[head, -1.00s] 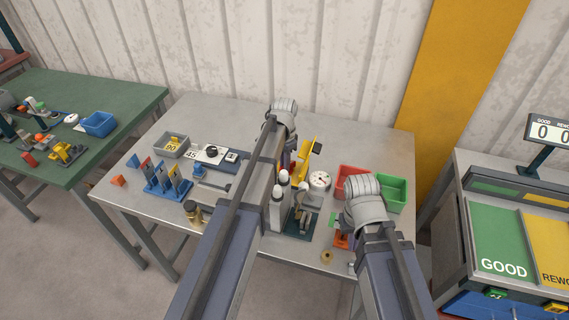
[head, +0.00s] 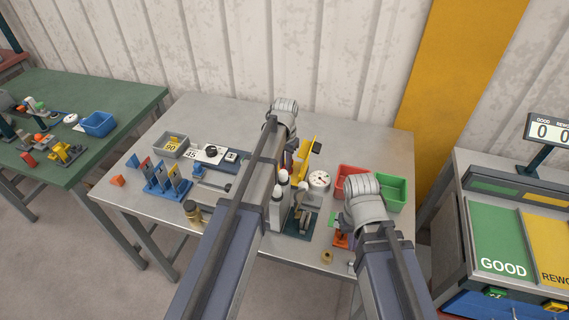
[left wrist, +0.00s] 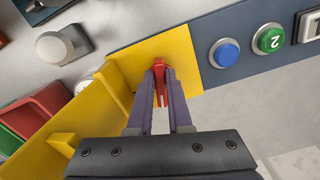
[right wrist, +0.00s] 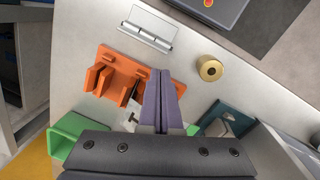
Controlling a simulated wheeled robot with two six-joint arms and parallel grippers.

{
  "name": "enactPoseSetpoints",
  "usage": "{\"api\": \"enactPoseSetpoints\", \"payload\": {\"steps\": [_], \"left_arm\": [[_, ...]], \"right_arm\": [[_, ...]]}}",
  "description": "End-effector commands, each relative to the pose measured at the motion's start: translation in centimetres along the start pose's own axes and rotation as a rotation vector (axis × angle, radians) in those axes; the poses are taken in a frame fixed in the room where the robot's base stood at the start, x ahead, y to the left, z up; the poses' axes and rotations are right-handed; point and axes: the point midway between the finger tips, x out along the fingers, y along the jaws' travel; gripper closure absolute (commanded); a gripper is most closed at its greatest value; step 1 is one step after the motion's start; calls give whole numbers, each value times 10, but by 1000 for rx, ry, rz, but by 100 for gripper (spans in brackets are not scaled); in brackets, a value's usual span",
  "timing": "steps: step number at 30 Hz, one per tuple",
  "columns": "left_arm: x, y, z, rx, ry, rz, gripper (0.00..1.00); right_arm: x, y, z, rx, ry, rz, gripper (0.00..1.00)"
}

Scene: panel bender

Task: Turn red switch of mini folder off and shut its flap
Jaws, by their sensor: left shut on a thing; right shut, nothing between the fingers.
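The mini folder is largely hidden behind my left arm in the head view; its yellow part (head: 304,163) shows just right of my left wrist. In the left wrist view a red switch (left wrist: 160,68) sits on a yellow plate (left wrist: 183,50). My left gripper (left wrist: 160,92) is shut on this red switch, one finger on each side. A yellow raised part (left wrist: 82,115) runs to the left of the plate; I cannot tell whether it is the flap or how it is angled. My right gripper (right wrist: 161,78) is shut and empty above the table, near an orange holder.
A blue button (left wrist: 226,53) and a green button (left wrist: 268,40) sit beside the yellow plate. The orange holder (right wrist: 122,72), a hinge (right wrist: 148,28) and a brass ring (right wrist: 209,67) lie near my right gripper. Red (head: 349,171) and green (head: 392,192) bins stand at the right.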

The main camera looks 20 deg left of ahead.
Motion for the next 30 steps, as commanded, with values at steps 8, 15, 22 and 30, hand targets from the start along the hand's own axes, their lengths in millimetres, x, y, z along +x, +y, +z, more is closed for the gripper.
{"api": "enactPoseSetpoints", "payload": {"steps": [8, 15, 22, 30], "left_arm": [[0, 2, 0, -176, 0, 0, 100], [0, 4, 0, -262, 0, 0, 100], [0, 4, 0, -291, 0, 0, 100], [0, 4, 0, -292, 0, 0, 100]], "right_arm": [[0, 0, 0, 0, 0, 0, 100], [0, 0, 0, 0, 0, 0, 100], [0, 0, 0, 0, 0, 0, 100], [0, 0, 0, 0, 0, 0, 100]]}}
